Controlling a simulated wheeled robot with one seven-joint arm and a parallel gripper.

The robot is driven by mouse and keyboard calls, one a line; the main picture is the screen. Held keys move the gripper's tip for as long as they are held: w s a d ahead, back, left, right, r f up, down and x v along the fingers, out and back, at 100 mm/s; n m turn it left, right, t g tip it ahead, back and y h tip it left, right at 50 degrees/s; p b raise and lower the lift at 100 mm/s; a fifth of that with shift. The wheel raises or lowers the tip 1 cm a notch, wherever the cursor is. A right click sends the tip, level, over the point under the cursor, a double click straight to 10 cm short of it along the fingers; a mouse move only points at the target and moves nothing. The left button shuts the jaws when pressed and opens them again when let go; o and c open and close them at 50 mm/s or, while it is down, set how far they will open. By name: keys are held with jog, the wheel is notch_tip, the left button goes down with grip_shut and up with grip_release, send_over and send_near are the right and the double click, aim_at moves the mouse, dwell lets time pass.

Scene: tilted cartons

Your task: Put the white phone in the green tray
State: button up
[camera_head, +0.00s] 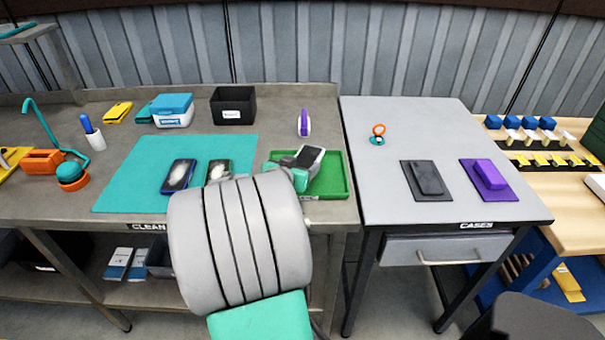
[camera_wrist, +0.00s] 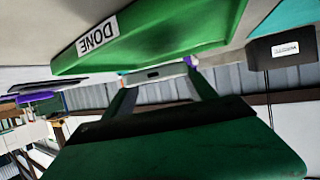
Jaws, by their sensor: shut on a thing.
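The white phone (camera_head: 310,157), with a dark grey face, is tilted in the jaws of my gripper (camera_head: 302,168). In the head view it appears over the back left part of the green tray (camera_head: 340,186); its exact height above the tray is hard to tell. In the wrist view my gripper (camera_wrist: 162,88) has its two fingers on either side of a pale edge with a dark slot, which seems to be the phone (camera_wrist: 153,74). The wrist view also shows the tray's wall (camera_wrist: 165,40) with a DONE label, upside down. My arm hides part of the tray's left side.
Two dark-screened phones (camera_head: 178,176) (camera_head: 217,170) lie on the teal mat (camera_head: 130,180) left of the tray. A purple item (camera_head: 304,122) stands behind the tray. A black box (camera_head: 233,105) is at the back. The grey CASES table (camera_head: 375,185) stands to the right.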

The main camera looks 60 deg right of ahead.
jog(key=shift+s+d+f, duration=0.1)
jog(key=shift+f, duration=0.85)
jog(key=shift+s+d+f, duration=0.1)
jog(key=shift+f, duration=0.85)
jog(key=o, duration=1.7)
jog(key=shift+o, duration=0.2)
jog(key=shift+r, duration=0.2)
jog(key=v, duration=1.1)
jog(key=shift+w, duration=0.1)
jog(key=shift+a+r, duration=0.15)
jog(key=shift+a, duration=0.3)
